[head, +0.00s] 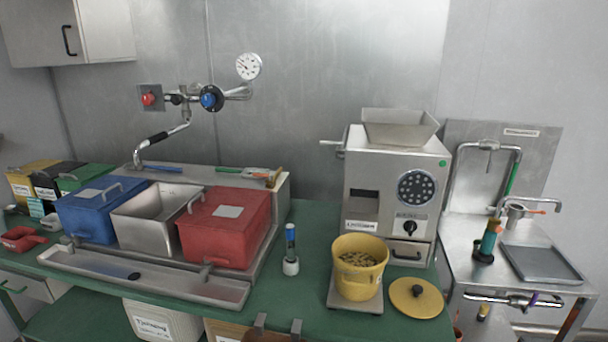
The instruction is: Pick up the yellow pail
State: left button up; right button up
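The yellow pail (345,245) stands upright on a small flat grey scale-like base (340,305) on the green counter, in front of the grinder. It is open at the top and holds many brownish beans (359,259). A round yellow lid (415,298) with a dark knob lies flat on the counter just right of the pail. Neither of my grippers can be made out in the head view.
The grinder (368,185) with its hopper stands close behind the pail. A blue-topped brush-like tool (291,245) stands to the left, beyond a gap of bare counter (310,275). A red bin (230,230) is farther left. A steel side table (465,245) is at right.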

aim_at(360, 260)
jog(key=i+l+u, duration=0.2)
jog(key=l+u, duration=0.2)
jog(key=l, duration=0.25)
jog(key=i+l+u, duration=0.2)
jog(key=l, duration=0.2)
jog(key=i+u, duration=0.1)
jog(key=u, duration=0.2)
jog(key=k+l+z, duration=0.2)
jog(key=i+j, duration=0.1)
